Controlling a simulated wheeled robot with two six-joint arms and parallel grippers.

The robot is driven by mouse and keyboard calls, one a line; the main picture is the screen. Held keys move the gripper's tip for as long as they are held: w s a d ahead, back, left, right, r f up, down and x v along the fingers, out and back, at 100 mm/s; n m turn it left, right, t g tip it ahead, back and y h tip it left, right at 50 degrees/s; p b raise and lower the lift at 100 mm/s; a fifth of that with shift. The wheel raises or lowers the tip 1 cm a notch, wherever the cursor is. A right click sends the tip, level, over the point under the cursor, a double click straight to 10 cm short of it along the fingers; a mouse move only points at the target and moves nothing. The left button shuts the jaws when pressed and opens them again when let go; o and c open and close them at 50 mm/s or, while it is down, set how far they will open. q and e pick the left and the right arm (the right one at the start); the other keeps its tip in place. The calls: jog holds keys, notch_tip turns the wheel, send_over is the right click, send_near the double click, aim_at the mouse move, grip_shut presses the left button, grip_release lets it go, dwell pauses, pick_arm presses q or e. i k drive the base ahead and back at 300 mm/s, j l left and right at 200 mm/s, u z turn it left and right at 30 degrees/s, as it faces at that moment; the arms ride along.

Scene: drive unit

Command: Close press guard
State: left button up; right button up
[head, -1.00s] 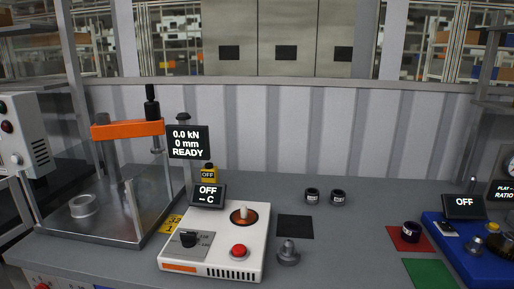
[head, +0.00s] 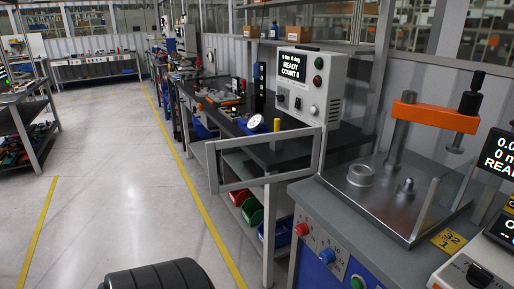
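The press (head: 437,120) stands on the grey bench at the right, with an orange crossarm, a black-topped ram and a metal base plate. Clear panels stand around its base. A grey-framed clear panel (head: 213,168), which looks like the press guard, stands out to the left past the bench's edge, swung open away from the press. Its hinge side is hard to make out. A short metal cylinder (head: 361,174) and a smaller metal piece (head: 405,187) are on the press base. Neither of my grippers is in view.
A grey control box (head: 311,85) reading READY stands on the dark neighbouring bench behind the frame. Buttons (head: 327,256) are on the press bench's front. The press display (head: 500,152) is cut off at right. Open floor (head: 110,180) with yellow lines lies left.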

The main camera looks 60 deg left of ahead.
aim_at(213, 149)
jog(key=j, duration=0.55)
jog(key=j+z, duration=0.15)
jog(key=j, duration=0.9)
jog(key=k+j+z, duration=0.15)
jog(key=j, duration=0.95)
jog(key=k+j+z, duration=0.1)
jog(key=j, duration=0.4)
jog(key=k+j+z, duration=0.1)
jog(key=j, duration=0.45)
jog(key=k+j, duration=0.1)
jog(key=j, duration=0.4)
jog(key=z, duration=0.05)
